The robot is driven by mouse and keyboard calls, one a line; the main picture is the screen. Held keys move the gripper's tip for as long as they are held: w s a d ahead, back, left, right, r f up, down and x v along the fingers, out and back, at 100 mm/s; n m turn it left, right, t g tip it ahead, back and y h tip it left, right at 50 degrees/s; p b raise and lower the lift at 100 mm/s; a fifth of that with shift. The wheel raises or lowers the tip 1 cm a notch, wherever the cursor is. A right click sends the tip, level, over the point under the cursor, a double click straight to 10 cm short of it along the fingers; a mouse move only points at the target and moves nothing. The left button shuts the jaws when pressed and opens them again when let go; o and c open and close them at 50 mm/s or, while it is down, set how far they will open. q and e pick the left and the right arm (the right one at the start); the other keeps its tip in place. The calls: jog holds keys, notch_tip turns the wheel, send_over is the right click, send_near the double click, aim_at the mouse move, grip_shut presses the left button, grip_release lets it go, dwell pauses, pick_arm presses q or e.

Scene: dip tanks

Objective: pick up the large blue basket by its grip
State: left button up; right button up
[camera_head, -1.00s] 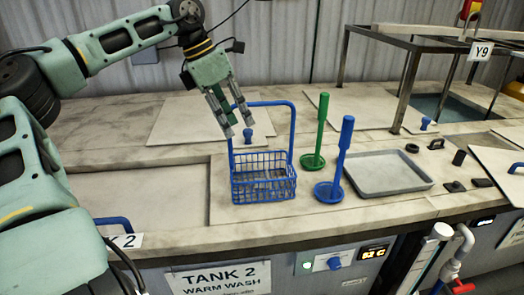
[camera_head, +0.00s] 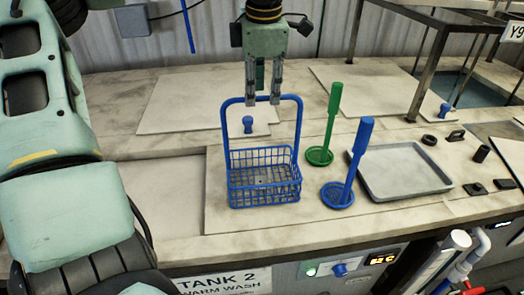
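The large blue basket (camera_head: 264,181) is a wire basket standing upright on the pale counter near the middle of the head view. Its tall arched grip (camera_head: 298,125) rises above it, with the top bar running left to right. My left gripper (camera_head: 263,101) points down at the middle of that top bar. Its two fingers are apart, with a gap between them, and the tips overlap the bar in the picture. I cannot tell whether they touch it. My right gripper is not in view.
A green long-handled dipper (camera_head: 332,122) and a blue one (camera_head: 355,163) stand just right of the basket. A grey tray (camera_head: 402,176) lies beyond them. A pale lid with a blue knob (camera_head: 248,125) lies behind the basket. A metal frame (camera_head: 430,73) stands at the back right.

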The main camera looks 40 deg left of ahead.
aim_at(264, 97)
pick_arm(q)
jog(key=shift+w+a+f+p, duration=0.1)
jog(key=shift+w+f+p, duration=0.2)
jog(key=shift+f, duration=0.55)
jog(key=shift+w+f+p, duration=0.2)
jog(key=shift+f+p, duration=0.1)
jog(key=shift+f, duration=0.55)
jog(key=shift+r, duration=0.1)
grip_shut()
jog(key=shift+r, duration=0.1)
